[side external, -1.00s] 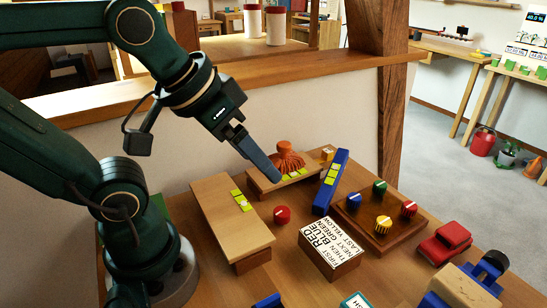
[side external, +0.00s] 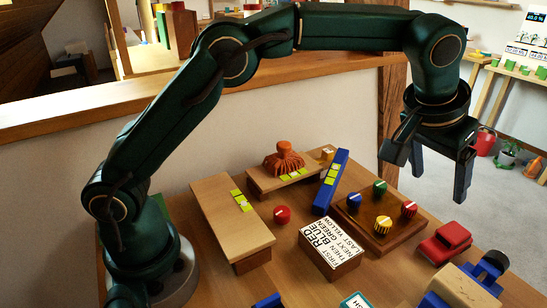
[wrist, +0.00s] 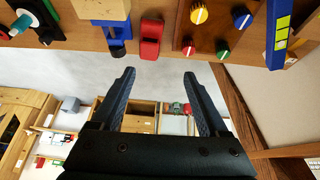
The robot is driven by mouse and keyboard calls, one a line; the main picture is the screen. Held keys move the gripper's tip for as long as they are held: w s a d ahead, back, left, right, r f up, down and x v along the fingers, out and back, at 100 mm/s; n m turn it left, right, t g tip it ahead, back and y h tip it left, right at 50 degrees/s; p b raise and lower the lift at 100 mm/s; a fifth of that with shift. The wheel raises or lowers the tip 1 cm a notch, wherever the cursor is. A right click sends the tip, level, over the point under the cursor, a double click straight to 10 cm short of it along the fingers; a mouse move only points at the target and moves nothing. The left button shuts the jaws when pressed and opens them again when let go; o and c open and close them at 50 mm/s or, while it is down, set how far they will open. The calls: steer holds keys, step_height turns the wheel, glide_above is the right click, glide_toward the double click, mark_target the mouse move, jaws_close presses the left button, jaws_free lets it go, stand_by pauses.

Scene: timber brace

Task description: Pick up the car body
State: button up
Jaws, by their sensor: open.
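The red car body (side external: 445,242) sits on the wooden table near its right edge in the side view. It also shows in the wrist view at the top (wrist: 150,38), beyond my fingertips. My gripper (side external: 440,178) is open and empty, with its fingers pointing down above and behind the car body. In the wrist view the two fingers of my gripper (wrist: 159,75) are spread apart, with floor seen between them. The fingers do not touch the car body.
A blue toy with a wooden block (side external: 465,286) stands close to the car body. A board with coloured knobs (side external: 372,238) lies to its left. A lettered box (side external: 330,250), a leaning blue bar (side external: 331,182) and an orange octopus figure (side external: 285,160) stand farther left.

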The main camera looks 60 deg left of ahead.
steer(key=g, duration=0.1)
glide_toward(433, 249)
steer(key=shift+w+d+f+m, duration=0.1)
steer(key=shift+w+f+m, duration=0.1)
steer(key=shift+f, duration=0.4)
steer(key=shift+w+f+m, duration=0.1)
steer(key=shift+f+m, duration=0.1)
steer(key=shift+f, duration=0.4)
steer(key=shift+x, duration=3.2)
steer(key=shift+r, duration=0.1)
steer(key=c, duration=1.2)
